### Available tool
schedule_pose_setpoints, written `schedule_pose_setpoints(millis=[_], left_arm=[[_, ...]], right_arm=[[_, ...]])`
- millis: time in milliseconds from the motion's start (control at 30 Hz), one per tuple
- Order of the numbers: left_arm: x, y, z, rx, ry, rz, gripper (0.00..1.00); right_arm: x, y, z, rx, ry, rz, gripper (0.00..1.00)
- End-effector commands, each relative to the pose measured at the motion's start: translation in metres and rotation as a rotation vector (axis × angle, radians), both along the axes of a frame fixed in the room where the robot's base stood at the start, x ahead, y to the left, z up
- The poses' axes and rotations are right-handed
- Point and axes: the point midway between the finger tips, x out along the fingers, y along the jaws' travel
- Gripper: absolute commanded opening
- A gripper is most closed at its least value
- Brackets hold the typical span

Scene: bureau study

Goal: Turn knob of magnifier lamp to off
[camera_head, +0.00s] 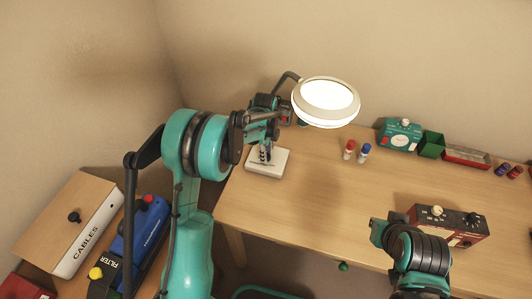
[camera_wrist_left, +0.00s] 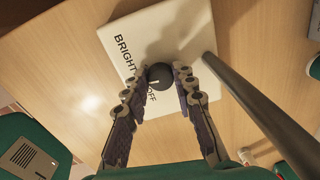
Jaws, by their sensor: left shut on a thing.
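The magnifier lamp (camera_head: 318,122) stands on the desk, its round white head glowing over the desk. Its white base (camera_head: 279,168) is at the desk's left end. In the left wrist view the base (camera_wrist_left: 130,30) carries the words BRIGHT and OFF around a dark round knob (camera_wrist_left: 159,76) with a pale pointer mark. The pointer is toward the side of OFF, but its exact setting is hard to tell. My left gripper (camera_head: 266,154) reaches down over the base. In the left wrist view its fingers (camera_wrist_left: 161,80) are closed on the knob from both sides. My right gripper does not show.
The lamp's pole (camera_wrist_left: 250,95) rises close beside my left fingers. A teal device (camera_head: 399,135), a green box (camera_head: 431,144) and a red control box (camera_head: 448,225) stand further right. The desk's middle is clear.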

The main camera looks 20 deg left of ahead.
Motion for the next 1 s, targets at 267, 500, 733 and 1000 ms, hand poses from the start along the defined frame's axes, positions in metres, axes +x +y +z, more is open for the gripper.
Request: schedule_pose_setpoints(millis=[267,500,733,1000], left_arm=[[-0.0008,-0.0007,0.0003,0.001,0.001,0.262,0.00],[-0.0012,-0.0013,0.0001,-0.001,0.000,0.488,0.00],[-0.0015,-0.0017,-0.0001,0.000,0.000,0.698,0.00],[-0.0017,-0.0020,-0.0003,0.000,0.000,0.887,0.00]], right_arm=[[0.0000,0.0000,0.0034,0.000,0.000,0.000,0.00],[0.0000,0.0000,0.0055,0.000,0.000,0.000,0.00],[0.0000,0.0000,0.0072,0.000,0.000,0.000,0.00],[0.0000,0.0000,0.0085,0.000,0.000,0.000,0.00]])
